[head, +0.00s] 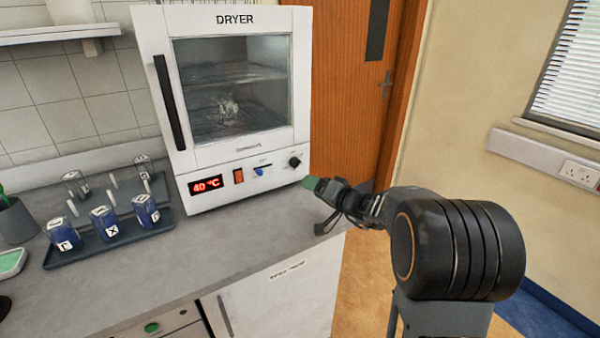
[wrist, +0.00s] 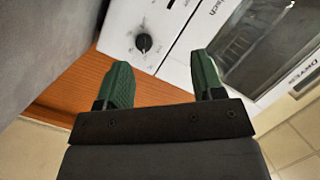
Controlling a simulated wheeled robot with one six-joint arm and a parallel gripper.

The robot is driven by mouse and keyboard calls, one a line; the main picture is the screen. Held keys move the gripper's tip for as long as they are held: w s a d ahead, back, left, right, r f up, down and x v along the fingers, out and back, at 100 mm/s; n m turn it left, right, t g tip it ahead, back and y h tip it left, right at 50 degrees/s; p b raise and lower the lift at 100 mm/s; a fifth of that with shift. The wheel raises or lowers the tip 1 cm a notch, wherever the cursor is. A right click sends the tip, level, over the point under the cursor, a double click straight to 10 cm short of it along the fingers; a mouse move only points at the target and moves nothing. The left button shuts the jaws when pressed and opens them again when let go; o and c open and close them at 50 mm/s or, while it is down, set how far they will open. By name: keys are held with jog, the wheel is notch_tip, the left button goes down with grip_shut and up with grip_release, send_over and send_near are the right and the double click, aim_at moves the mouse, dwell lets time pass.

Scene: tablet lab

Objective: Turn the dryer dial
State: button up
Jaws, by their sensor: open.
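The white dryer (head: 240,160) stands on the bench with its glass door closed and its display reading 40 °C. Its black dial (head: 295,162) sits at the right end of the front panel. The dial also shows in the wrist view (wrist: 143,42), ahead of and between the left finger and the panel's edge. My gripper (head: 312,184) is just right of and below the dial in the head view, apart from it. In the wrist view my gripper (wrist: 160,80) shows two green fingers spread apart with nothing between them.
A dark tray (head: 90,252) with several labelled blue containers stands at the left. The bench (head: 215,240) in front of the dryer is clear. A wooden door (head: 345,100) is behind.

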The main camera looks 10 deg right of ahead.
aim_at(299, 164)
jog(key=w+d+f+m+t+h, duration=0.1)
jog(key=w+d+m+t+h, duration=0.1)
jog(key=w+d, duration=0.2)
jog(key=p+x, duration=0.1)
jog(key=x, duration=0.5)
jog(key=p+x, duration=0.1)
jog(key=x, duration=0.5)
jog(key=shift+w+a+r+p, duration=0.15)
jog(key=shift+w+a+p, duration=0.1)
jog(key=shift+p, duration=0.1)
jog(key=shift+s, duration=0.1)
jog(key=shift+c, duration=0.3)
jog(key=c, duration=0.9)
jog(key=shift+o, duration=0.2)
jog(key=shift+b, duration=0.55)
